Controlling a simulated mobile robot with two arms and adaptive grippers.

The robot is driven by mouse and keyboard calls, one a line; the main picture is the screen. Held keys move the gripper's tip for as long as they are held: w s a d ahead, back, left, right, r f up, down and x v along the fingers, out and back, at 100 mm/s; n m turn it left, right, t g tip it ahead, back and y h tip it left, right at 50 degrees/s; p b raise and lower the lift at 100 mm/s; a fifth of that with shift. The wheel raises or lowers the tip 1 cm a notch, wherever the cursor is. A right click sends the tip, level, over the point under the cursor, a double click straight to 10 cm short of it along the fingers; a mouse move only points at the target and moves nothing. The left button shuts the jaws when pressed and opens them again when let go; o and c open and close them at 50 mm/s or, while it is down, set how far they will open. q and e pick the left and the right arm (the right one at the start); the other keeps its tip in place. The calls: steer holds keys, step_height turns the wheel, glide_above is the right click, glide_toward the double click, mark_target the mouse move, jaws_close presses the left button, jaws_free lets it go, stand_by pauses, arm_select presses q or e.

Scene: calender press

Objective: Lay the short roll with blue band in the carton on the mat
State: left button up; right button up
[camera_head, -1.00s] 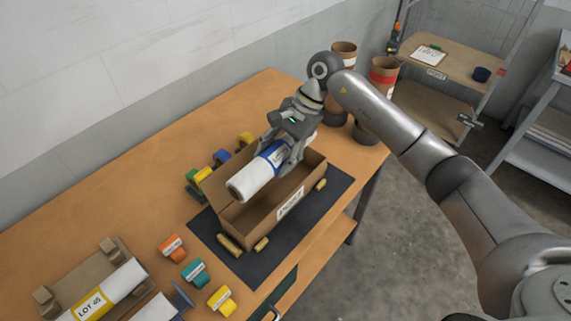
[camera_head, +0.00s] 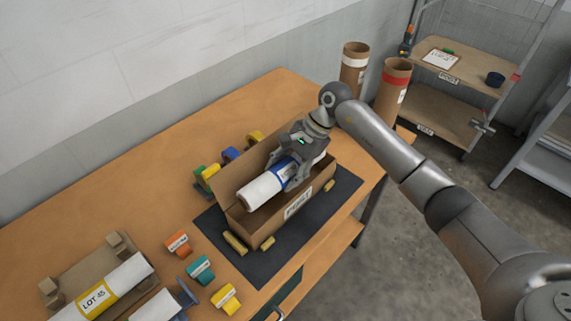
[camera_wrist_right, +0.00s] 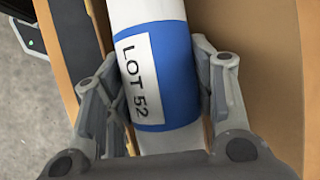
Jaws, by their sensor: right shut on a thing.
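The short white roll with the blue band (camera_head: 262,187) is in my right gripper (camera_head: 292,172), whose fingers are shut around the band. The roll lies lengthwise over the open carton (camera_head: 275,220), partly down between its walls. I cannot tell whether it touches the carton's bottom. In the right wrist view the blue band (camera_wrist_right: 165,85) carries a "LOT 52" label, and the fingers of my right gripper (camera_wrist_right: 158,95) stand on both sides of it. The carton rests on the dark mat (camera_head: 262,265). My left gripper is not in view.
Yellow blocks (camera_head: 235,243) lie on the mat beside the carton. Coloured tape-like pieces (camera_head: 200,269) stand left of the mat and behind the carton. A roll labelled "LOT 45" (camera_head: 98,296) lies on a cradle at lower left. Upright tubes (camera_head: 392,90) stand beyond the carton.

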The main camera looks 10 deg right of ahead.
mark_target(286, 183)
steer(key=shift+f, duration=0.95)
steer(key=shift+f+b, duration=0.65)
steer(key=shift+b, duration=0.4)
steer(key=shift+s+f+b, duration=0.15)
steer(key=shift+f+b, duration=0.05)
steer(key=shift+b, duration=0.1)
steer(key=shift+s+f, duration=0.1)
steer(key=shift+f, duration=0.15)
steer(key=o, duration=1.5)
steer(key=shift+f, duration=0.1)
steer(key=shift+c, duration=0.2)
steer(key=shift+d, duration=0.1)
